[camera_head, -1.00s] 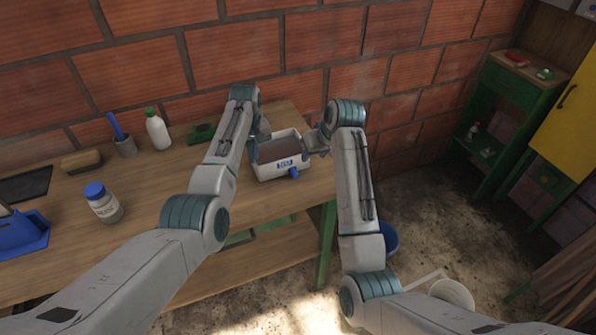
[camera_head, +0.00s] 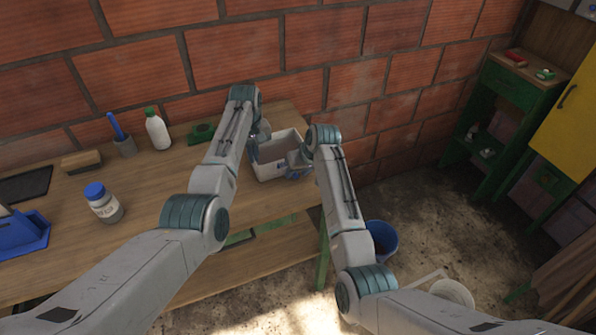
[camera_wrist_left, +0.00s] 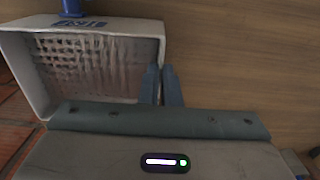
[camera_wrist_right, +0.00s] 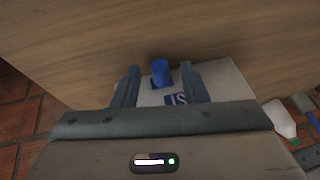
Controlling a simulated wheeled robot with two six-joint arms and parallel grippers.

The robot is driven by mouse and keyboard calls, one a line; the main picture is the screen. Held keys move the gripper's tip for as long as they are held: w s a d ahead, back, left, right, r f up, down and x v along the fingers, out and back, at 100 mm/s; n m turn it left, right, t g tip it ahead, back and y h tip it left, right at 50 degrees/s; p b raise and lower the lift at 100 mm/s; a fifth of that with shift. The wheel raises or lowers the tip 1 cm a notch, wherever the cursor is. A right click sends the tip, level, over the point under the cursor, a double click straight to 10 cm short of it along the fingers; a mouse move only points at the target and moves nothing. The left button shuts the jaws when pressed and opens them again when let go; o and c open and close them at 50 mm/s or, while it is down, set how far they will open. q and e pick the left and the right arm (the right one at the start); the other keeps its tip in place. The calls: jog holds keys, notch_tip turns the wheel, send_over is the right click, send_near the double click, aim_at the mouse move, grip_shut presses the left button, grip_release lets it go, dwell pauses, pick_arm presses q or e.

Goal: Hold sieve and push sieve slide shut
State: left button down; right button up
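The sieve (camera_head: 264,172) is a white open box with a mesh floor, near the table's right end. It also shows in the left wrist view (camera_wrist_left: 30,75). My left gripper (camera_wrist_left: 161,68) has its narrowly spaced fingers on either side of one sieve wall and appears clamped on it. My right gripper (camera_wrist_right: 159,72) is open at the labelled front of the sieve. Its fingers stand apart on either side of the blue slide knob (camera_wrist_right: 160,70), and I see no contact with it. In the head view the right gripper (camera_head: 295,165) hides the knob and most of the label.
A white bottle (camera_head: 157,130), a blue-lidded jar (camera_head: 103,203), a pen cup (camera_head: 125,146) and a wooden block (camera_head: 81,161) stand left on the wooden table (camera_head: 150,235). The brick wall (camera_head: 300,50) is behind. A blue bucket (camera_head: 383,238) is on the floor at right.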

grip_shut()
jog(key=shift+s+a, duration=0.2)
jog(key=shift+a, duration=0.5)
jog(key=shift+s+a, duration=0.15)
jog(key=shift+a, duration=0.5)
jog(key=shift+f, duration=0.1)
grip_release()
jog(key=shift+d, duration=0.1)
jog(key=v, duration=1.2)
jog(key=shift+c, duration=0.4)
